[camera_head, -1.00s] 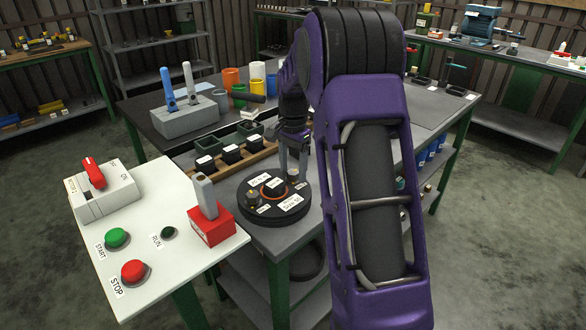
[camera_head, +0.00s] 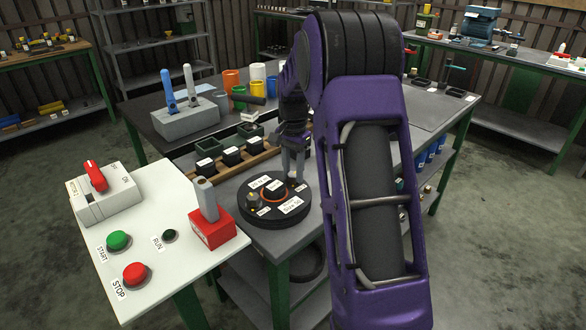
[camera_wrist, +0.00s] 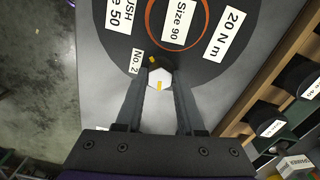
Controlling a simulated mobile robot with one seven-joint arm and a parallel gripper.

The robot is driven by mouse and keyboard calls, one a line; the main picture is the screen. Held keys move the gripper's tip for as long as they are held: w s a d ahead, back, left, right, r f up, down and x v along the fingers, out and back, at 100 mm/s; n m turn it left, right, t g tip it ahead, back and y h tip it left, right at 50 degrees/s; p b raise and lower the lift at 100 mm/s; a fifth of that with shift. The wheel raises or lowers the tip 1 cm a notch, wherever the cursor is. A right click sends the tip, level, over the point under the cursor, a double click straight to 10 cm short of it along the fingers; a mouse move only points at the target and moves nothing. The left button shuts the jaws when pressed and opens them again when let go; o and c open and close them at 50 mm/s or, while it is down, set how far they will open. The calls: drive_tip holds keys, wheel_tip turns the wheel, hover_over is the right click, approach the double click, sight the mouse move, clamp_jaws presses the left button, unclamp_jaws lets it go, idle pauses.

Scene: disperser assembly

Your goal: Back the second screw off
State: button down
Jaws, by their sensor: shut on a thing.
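A black round disc (camera_head: 275,214) with an orange ring and white labels lies on the grey table. The second screw (camera_wrist: 154,78), a pale hex head with yellow marks, is at the disc's edge beside a "No. 2" label (camera_wrist: 136,62) in the wrist view. My gripper (camera_head: 293,181) points down at the disc's far right edge, shut on this screw with a finger on either side. The screw's lower part is hidden, so I cannot tell how far it is seated. Another screw (camera_head: 253,199) stands on the disc's left side.
A white control panel (camera_head: 195,262) with a red block (camera_head: 212,230) stands close at the left. Coloured cups (camera_head: 238,92) and a grey tool holder (camera_head: 186,119) stand farther back.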

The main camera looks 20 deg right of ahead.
drive_tip(key=n+p, duration=0.1)
drive_tip(key=n, duration=0.2)
drive_tip(key=shift+r+p, duration=0.15)
drive_tip(key=shift+p, duration=0.25)
drive_tip(key=n+p, duration=0.1)
drive_tip(key=n, duration=0.3)
drive_tip(key=n+p, duration=0.2)
drive_tip(key=n, duration=0.4)
drive_tip(key=shift+n, duration=0.3)
drive_tip(key=c, duration=0.5)
unclamp_jaws()
drive_tip(key=shift+f, duration=0.2)
